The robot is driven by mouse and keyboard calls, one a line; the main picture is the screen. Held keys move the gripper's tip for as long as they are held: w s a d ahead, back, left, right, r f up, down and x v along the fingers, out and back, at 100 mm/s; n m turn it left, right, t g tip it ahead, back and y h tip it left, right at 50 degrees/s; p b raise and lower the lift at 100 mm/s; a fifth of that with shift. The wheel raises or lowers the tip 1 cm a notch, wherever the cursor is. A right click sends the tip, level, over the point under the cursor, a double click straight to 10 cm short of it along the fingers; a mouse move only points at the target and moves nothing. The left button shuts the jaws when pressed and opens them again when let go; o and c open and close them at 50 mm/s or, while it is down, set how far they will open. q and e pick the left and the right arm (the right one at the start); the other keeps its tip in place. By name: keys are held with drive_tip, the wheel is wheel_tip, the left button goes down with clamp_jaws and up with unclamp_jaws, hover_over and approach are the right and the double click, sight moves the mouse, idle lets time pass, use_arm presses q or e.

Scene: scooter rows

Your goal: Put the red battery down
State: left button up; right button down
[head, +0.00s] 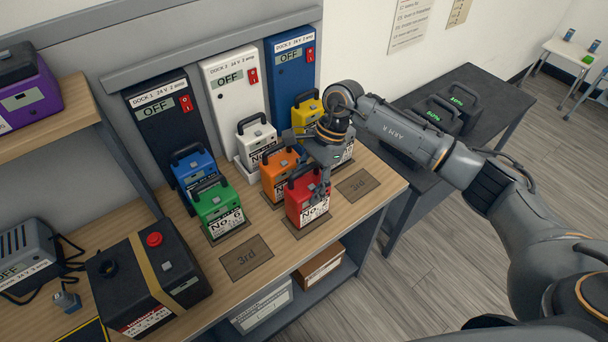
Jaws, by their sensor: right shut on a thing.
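The red battery (306,208) is upright at the front of the middle row, in front of the orange battery (274,182). It appears to rest on the dark plate (311,229) at the bench's front edge, though I cannot tell if a small gap remains. My right gripper (322,187) comes from above and right and is shut on the red battery at its black handle. The gripper hides part of the handle and the battery's top. My left gripper is not in view.
Dark, white and blue docks (293,76) read OFF behind the rows. Green (218,206), blue (194,170), white (257,140) and yellow (306,112) batteries stand nearby. Two "3rd" plates, left (246,257) and right (358,185), are bare. A black battery (140,280) stands at left.

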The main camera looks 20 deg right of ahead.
drive_tip(key=shift+f+p, duration=0.3)
drive_tip(key=shift+f, duration=0.25)
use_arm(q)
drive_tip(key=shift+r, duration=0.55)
use_arm(e)
drive_tip(key=shift+a+f, duration=0.1)
drive_tip(key=shift+f, duration=0.1)
drive_tip(key=c, duration=0.9)
unclamp_jaws()
drive_tip(key=shift+f+b, duration=0.2)
drive_tip(key=shift+b, duration=0.1)
drive_tip(key=o, duration=0.5)
drive_tip(key=shift+s+r, duration=0.1)
drive_tip(key=shift+c, duration=0.2)
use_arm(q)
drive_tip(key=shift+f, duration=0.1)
